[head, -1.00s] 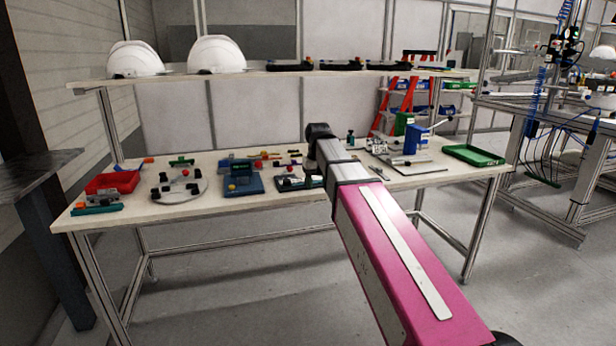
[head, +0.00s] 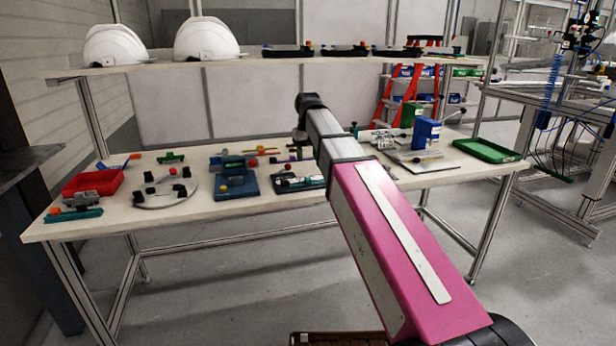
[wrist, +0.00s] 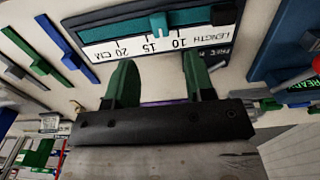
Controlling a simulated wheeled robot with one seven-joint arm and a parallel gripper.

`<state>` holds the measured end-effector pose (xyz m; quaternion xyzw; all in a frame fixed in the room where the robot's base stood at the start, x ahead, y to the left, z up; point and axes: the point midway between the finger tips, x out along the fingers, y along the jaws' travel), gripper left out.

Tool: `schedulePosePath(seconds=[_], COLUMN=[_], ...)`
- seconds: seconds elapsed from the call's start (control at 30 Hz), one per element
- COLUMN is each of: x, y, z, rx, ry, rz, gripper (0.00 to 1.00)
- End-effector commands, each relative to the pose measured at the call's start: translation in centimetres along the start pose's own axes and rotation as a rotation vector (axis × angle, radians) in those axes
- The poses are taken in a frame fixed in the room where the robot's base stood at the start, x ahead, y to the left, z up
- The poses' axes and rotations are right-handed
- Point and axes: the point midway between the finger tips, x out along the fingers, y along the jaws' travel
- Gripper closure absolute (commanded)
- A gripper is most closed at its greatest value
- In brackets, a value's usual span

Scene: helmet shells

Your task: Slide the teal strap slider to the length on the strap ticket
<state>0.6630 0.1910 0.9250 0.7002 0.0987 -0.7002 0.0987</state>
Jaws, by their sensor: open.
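The strap gauge (wrist: 100,38) is a dark frame with a teal band and a white scale, upside down at the top of the wrist view. It reads LENGTH, 10, 15, 20 CM. The teal slider (wrist: 158,24) stands between the 10 and 15 marks, nearer 15. My gripper (wrist: 159,72) is open, its two green fingers just below the scale on either side of the slider, apart from it. In the head view the gauge (head: 300,184) lies mid-table, partly behind my arm, which hides my gripper. I cannot make out a strap ticket's length.
In the wrist view, blue and green strips (wrist: 63,42) lie to the left and a blue fixture (wrist: 288,40) to the right. In the head view, a red tray (head: 92,184), a round plate (head: 165,192) and a green tray (head: 486,151) stand on the table (head: 105,228), under a shelf.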

Motion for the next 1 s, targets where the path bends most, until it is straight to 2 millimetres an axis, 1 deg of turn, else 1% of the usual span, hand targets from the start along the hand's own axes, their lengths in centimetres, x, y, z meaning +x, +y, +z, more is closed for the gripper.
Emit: schedulePosePath(seconds=[0.03,0.3,0.5,0.7,0.97,1.0], x=[0.9,5.2,7.4,8.2,8.3,8.3], y=[0.0,0.0,0.0,0.0,0.0,0.0], z=[0.1,0.1,0.1,0.0,0.0,0.0], rx=[0.0,0.0,0.0,0.0,0.0,0.0], ry=[-0.003,-0.002,-0.001,0.0,0.0,0.0], rz=[0.0,0.0,0.0,0.0,0.0,0.0], gripper=[0.51,0.51,0.51,0.51,0.51,0.61])
